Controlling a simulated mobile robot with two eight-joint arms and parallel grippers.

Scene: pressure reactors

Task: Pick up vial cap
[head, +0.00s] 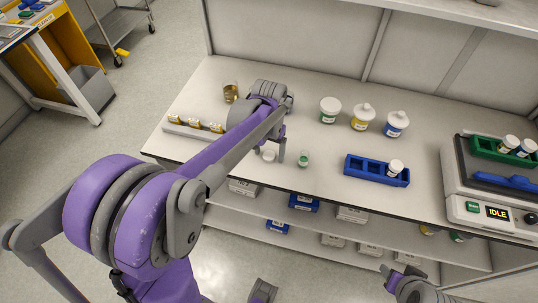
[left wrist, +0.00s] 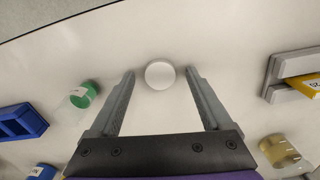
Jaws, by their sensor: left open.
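The vial cap is a small round white disc (left wrist: 160,75) lying on the white bench top. In the head view the white cap (head: 269,155) shows low beside my left gripper, partly crowded by its finger. My left gripper (head: 274,151) is open over the bench near the front edge. In the left wrist view the gripper (left wrist: 160,80) has its fingertips on either side of the cap, with a gap on both sides.
A blue rack (head: 377,170) with a white-capped vial is at right, with several jars (head: 330,110) behind.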

